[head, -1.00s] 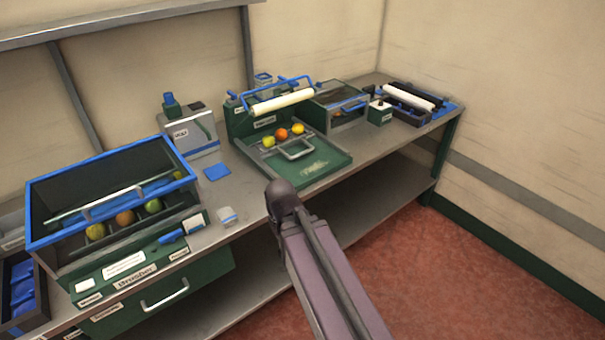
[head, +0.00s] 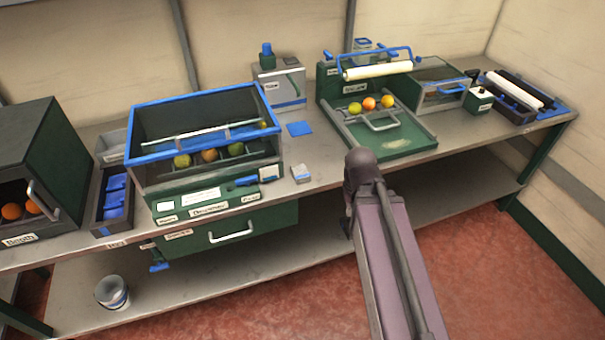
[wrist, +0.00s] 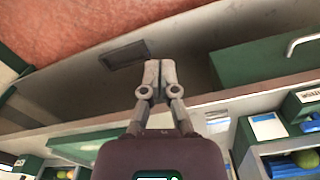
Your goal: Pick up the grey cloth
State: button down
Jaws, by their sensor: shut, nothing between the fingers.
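No thing is plainly a grey cloth. A flat dark grey rectangle (wrist: 125,53) lies on the lower shelf in the wrist view, beyond and left of my fingertips; I cannot tell if it is cloth. A small pale grey item (head: 300,173) lies on the bench right of the Brusher in the head view; its material is unclear. My gripper (wrist: 160,65) is shut and empty, with its fingertips together, apart from the dark rectangle. In the head view my arm hides part of the bench front and shelf, and the fingers do not show.
The blue-rimmed Brusher (head: 142,165) holds fruit above a green drawer (head: 262,222). A green tray (head: 420,148) with several fruits is right of it. A blue cloth-like square (head: 299,128) lies between them. A green booth (head: 45,150) is at left; a bucket (head: 113,293) stands on the lower shelf.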

jog(key=c, duration=0.9)
grip_release()
jog(key=shift+w, duration=0.1)
jog(key=o, duration=0.4)
jog(key=shift+w+a+r, duration=0.1)
jog(key=shift+w+r, duration=0.05)
jog(key=shift+w, duration=0.15)
jog(key=shift+c, duration=0.2)
jog(key=o, duration=0.5)
jog(key=w, duration=0.1)
jog(key=w+a+r+p, duration=0.1)
jog(key=shift+w, duration=0.35)
jog(key=shift+o, duration=0.2)
notch_tip(320, 180, up, 6)
jog(key=n+p, duration=0.3)
jog(key=p, duration=0.3)
send_over(302, 173)
jog(key=shift+w+f, duration=0.15)
jog(key=shift+f, duration=0.1)
notch_tip(302, 173, down, 8)
jog(key=b, duration=0.8)
jog(key=shift+f+b, duration=0.25)
jog(key=shift+b, duration=0.1)
